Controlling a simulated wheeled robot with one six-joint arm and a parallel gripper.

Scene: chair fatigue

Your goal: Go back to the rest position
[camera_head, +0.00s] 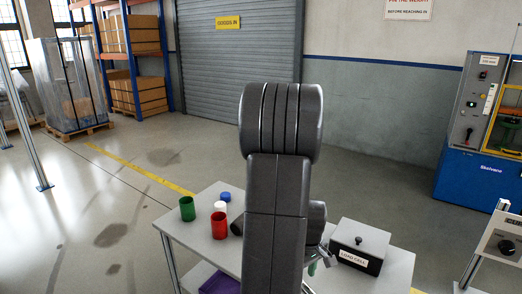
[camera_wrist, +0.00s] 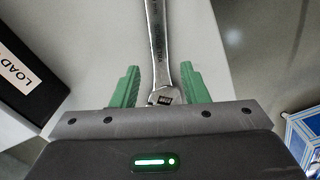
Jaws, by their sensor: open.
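My gripper (camera_wrist: 160,72) is open in the wrist view, with its two green fingers apart. A silver adjustable wrench (camera_wrist: 159,30) lies between the fingers, with a visible gap on each side. Its end reaches back close to the gripper's grey body. The light surface beneath it is the tabletop (camera_wrist: 105,30). In the head view my raised dark arm hides most of the gripper; a bit of a green finger (camera_head: 312,268) shows beside the arm, above the table (camera_head: 400,264).
A black-and-white LOAD CELL box (camera_head: 350,240) stands right of my arm. A green cup (camera_head: 187,208), red cup (camera_head: 219,227), white cup (camera_head: 220,207) and blue item (camera_head: 225,196) stand left. A purple bin (camera_head: 222,285) is lower. A blue machine (camera_head: 470,180) stands right.

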